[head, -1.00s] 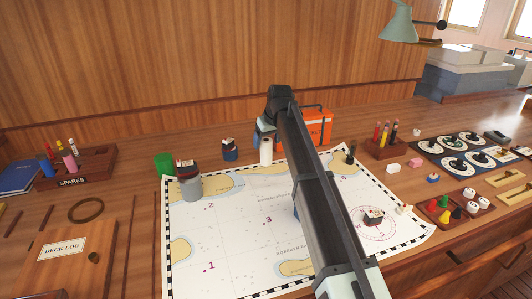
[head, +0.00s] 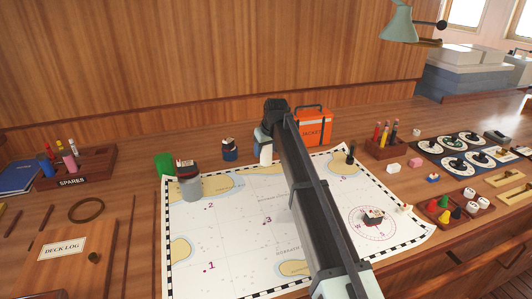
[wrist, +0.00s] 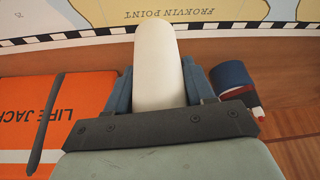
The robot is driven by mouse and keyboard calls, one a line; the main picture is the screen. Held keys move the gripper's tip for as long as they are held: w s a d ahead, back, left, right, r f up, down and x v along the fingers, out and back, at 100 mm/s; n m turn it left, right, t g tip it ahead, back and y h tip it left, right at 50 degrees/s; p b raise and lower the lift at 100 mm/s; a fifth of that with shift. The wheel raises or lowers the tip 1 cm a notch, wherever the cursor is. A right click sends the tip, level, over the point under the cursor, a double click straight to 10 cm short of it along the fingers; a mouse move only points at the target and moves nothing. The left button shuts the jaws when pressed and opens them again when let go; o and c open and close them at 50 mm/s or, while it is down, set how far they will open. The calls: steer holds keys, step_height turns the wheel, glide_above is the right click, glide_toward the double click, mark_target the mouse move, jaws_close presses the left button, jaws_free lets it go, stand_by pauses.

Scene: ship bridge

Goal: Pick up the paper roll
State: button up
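The white paper roll (wrist: 155,70) stands between the two blue fingers of my gripper (wrist: 157,88) in the wrist view, with its rounded end toward the chart. A finger lies close along each side, and I see no clear gap. The roll hides the inner faces of the fingers, so I cannot tell whether they press on it. In the head view the roll (head: 266,154) is upright at the chart's back edge, below my gripper, partly covered by my arm.
The orange life jacket case (head: 315,127) stands close on the right of the roll. Further left are a grey jar (head: 190,186) and a green cylinder (head: 164,164). The chart (head: 230,240) is mostly bare at its front left.

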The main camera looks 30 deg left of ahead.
steer(key=c, duration=0.6)
steer(key=shift+c, duration=0.2)
